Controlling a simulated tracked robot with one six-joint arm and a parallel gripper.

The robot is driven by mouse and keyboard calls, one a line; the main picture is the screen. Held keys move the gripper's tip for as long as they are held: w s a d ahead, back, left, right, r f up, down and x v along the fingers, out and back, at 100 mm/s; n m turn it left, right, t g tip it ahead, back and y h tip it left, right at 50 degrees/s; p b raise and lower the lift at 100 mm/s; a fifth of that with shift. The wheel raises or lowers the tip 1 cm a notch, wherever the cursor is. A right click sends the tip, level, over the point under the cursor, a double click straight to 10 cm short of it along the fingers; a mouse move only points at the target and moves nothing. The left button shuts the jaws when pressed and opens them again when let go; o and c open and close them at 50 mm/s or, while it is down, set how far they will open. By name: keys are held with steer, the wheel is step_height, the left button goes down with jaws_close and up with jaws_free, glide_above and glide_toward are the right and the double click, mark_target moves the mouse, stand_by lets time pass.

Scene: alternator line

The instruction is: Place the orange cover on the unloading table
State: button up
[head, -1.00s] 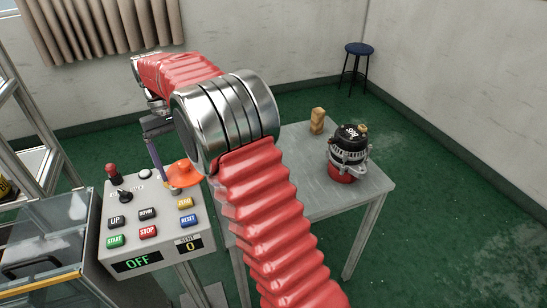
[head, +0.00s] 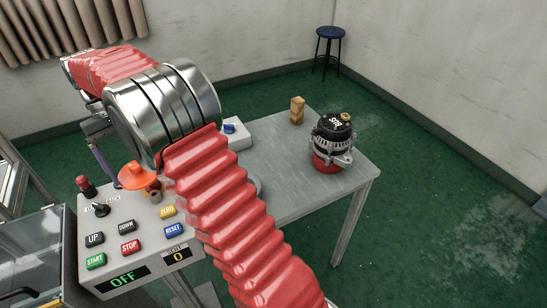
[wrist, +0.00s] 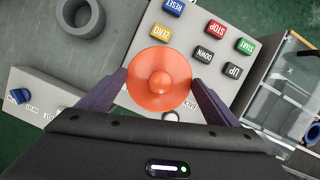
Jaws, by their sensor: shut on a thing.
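The orange cover (wrist: 159,82) is a round disc with a raised knob in its middle. My gripper (wrist: 160,86) is shut on it, one dark purple finger at each side of its rim. In the head view the cover (head: 135,176) shows left of my red arm, in front of the control panel's upper edge. The grey table (head: 300,172), likely the unloading table, stands to the right behind my arm. The cover is apart from this table. My arm hides part of the tabletop.
A control panel (head: 107,222) with coloured buttons stands close at the left. The table holds an alternator (head: 333,140) on a red base, a tan block (head: 297,110) and a white box with a blue knob (head: 236,134). A grey ring (wrist: 80,16) shows in the wrist view. The table's front right is bare.

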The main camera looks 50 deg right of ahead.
steer(key=d+f+m+y, duration=0.25)
steer(key=d+m, duration=0.45)
steer(key=d, duration=0.4)
steer(key=m+t, duration=0.6)
steer(key=m, duration=1.8)
glide_above(275, 163)
steer(key=s, duration=0.1)
step_height(275, 163, down, 6)
steer(key=shift+d+f+h, duration=0.2)
steer(key=shift+d+h, duration=0.2)
steer(key=shift+h, duration=0.05)
steer(key=shift+f, duration=0.1)
steer(key=shift+f, duration=3.05)
steer(key=shift+f, duration=1.9)
